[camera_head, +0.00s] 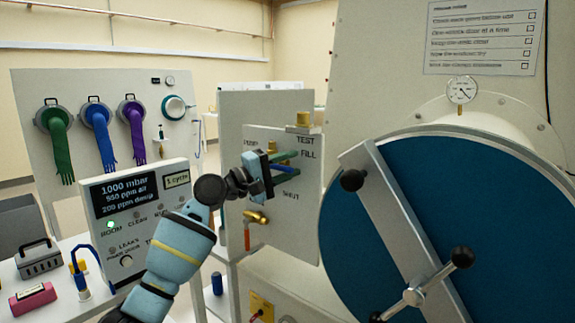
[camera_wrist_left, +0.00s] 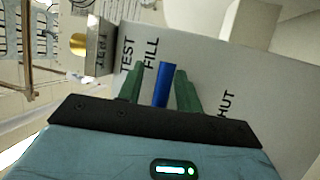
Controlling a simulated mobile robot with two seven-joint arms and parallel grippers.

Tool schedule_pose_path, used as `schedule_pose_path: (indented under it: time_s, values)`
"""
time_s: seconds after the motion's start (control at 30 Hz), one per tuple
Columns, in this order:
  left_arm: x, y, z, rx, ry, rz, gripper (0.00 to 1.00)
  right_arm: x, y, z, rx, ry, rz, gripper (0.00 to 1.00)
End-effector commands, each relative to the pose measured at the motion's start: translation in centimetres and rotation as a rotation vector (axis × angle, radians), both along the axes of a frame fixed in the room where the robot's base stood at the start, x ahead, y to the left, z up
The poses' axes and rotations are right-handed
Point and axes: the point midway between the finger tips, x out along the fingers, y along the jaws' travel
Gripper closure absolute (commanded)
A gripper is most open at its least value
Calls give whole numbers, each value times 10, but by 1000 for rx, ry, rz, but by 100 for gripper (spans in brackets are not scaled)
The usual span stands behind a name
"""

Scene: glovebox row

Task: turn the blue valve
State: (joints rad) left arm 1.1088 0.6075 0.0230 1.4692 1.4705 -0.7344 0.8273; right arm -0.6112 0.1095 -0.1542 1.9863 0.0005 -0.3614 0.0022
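The blue valve's handle (camera_head: 284,168) stands out from a pale panel (camera_head: 262,142) marked TEST, FILL and SHUT. In the left wrist view the blue handle (camera_wrist_left: 162,84) lies between my two green fingers, near the word FILL. My left gripper (camera_head: 292,164) reaches the panel from the left, with one finger above the handle and one below. It is open: in the left wrist view thin gaps show between the handle and each finger of the gripper (camera_wrist_left: 160,80). The valve's body is mostly hidden behind the gripper. My right gripper is not in view.
A brass valve with an orange-red lever (camera_head: 247,235) sits just below on the same panel. A brass knob (camera_head: 304,119) is above. A large blue round door (camera_head: 350,240) with a grey bar fills the right. A display box (camera_head: 130,192) stands at left.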

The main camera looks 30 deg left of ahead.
Motion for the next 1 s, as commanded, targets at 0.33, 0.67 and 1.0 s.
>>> schedule_pose_path:
  time_s: [0.33,0.67,1.0]
  values:
    - [1,0,-1,0,1,0,77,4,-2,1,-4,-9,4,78]
    - [1,0,-1,0,1,0,100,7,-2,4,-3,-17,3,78]
    - [2,0,-4,34,0,1,100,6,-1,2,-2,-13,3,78]
